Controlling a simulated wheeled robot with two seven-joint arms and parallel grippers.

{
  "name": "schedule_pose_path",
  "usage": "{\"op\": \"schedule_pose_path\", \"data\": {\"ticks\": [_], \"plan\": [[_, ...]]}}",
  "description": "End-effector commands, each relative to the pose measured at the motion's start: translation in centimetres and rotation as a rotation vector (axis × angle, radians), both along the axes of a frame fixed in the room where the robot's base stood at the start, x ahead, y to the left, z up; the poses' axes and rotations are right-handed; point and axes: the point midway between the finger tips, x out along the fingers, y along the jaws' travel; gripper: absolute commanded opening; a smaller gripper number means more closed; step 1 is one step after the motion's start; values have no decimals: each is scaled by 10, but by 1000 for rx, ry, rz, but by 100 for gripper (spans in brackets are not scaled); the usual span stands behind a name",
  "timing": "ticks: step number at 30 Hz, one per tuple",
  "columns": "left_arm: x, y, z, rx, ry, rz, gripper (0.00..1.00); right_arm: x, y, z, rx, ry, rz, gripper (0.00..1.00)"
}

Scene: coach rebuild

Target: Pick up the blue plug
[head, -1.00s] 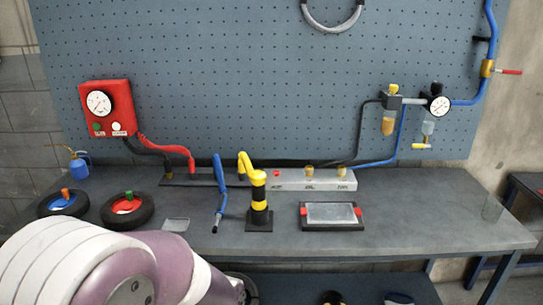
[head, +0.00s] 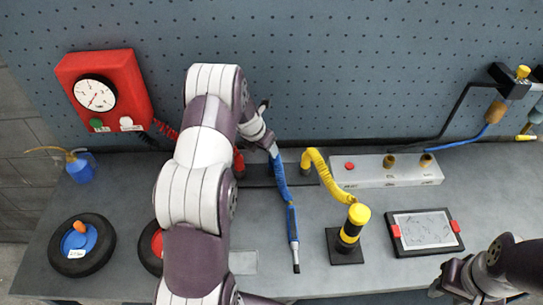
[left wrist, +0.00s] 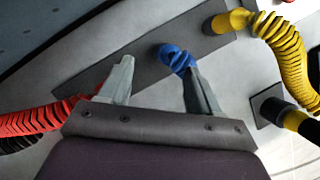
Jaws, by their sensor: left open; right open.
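A blue hose (head: 283,185) rises near the dark strip at the back of the bench. Its dark-tipped lower end hangs toward the front. In the left wrist view its blue end (left wrist: 174,56) shows over the dark strip, near the right finger. I cannot tell whether this end is the plug. My left gripper (left wrist: 158,66) is open, with the blue end between and just beyond its fingertips, and I see no grip on it. In the head view my left arm hides part of the strip. My right gripper (head: 458,288) is open and empty at the lower right.
A yellow hose (head: 325,175) with a black-and-yellow post (head: 352,228) stands right of the blue hose. A red hose (left wrist: 40,120) lies left. A tablet (head: 425,232) lies at right. Black rings (head: 100,230) lie at left. A red gauge box (head: 140,90) hangs behind.

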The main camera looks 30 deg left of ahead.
Motion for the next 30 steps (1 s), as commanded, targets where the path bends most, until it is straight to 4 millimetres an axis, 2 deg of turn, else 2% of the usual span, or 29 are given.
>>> {"op": "schedule_pose_path", "data": {"ticks": [3,7,11,15,22,27,28,30], "plan": [[8,-3,-19,0,2,-4,63,0,0,4,0,0,-1,43],[13,-4,-32,1,1,-5,63,0,0,9,0,0,-1,43],[19,-7,-54,1,3,-6,63,0,0,20,0,0,-1,43],[27,-8,-73,3,0,-6,63,0,0,22,0,0,0,43],[28,-8,-76,3,-1,-7,63,0,0,21,0,0,0,43],[28,-8,-76,3,0,-7,8,0,0,21,0,0,0,43],[28,-8,-76,3,0,-7,0,0,0,21,0,0,-1,43],[28,-8,-75,3,-2,-8,0,0,0,21,0,0,0,43]]}}
